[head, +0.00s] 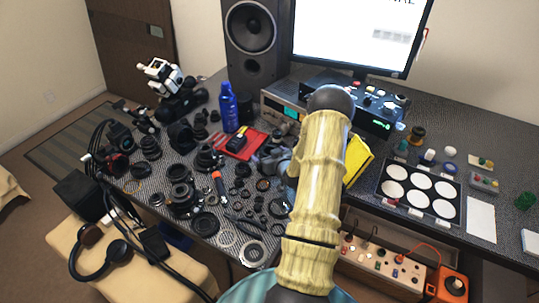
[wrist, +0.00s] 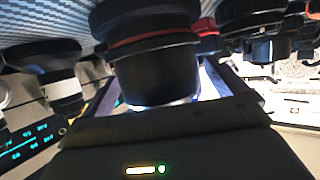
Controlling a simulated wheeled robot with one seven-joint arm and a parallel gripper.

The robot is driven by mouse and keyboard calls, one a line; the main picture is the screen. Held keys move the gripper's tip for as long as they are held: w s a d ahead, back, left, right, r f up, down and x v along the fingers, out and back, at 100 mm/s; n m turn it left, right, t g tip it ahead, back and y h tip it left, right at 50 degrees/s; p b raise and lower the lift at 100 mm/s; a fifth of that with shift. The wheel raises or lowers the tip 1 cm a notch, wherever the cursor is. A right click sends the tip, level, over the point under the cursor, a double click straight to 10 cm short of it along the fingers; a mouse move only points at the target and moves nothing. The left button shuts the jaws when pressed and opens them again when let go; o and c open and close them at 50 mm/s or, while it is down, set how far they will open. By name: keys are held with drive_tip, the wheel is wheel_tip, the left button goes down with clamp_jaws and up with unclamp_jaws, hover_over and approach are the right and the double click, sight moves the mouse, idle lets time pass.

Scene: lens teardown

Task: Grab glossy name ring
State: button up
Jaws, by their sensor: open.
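Several flat rings lie near the front edge of the desk in the head view. They include a pale silver ring (head: 253,252), a thinner grey ring (head: 227,238) and a broad black ring (head: 205,224). I cannot tell which one is the glossy name ring. My gripper (wrist: 172,98) is open in the wrist view, its dark body across the bottom. A black lens barrel with a red band (wrist: 153,62) fills the space in front of it, and I see no ring held. In the head view my arm hides part of the desk.
Lens barrels and small parts crowd the left and middle desk. A blue bottle (head: 228,108) stands by a red tray (head: 255,149). A black tray with white discs (head: 378,191) and a white sheet (head: 481,220) lie right. A monitor (head: 350,35) and speaker (head: 250,40) stand behind.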

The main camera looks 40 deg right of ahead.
idle(0.4)
drive_tip(key=c, duration=1.1)
wheel_tip(320, 180, up, 10)
idle(0.4)
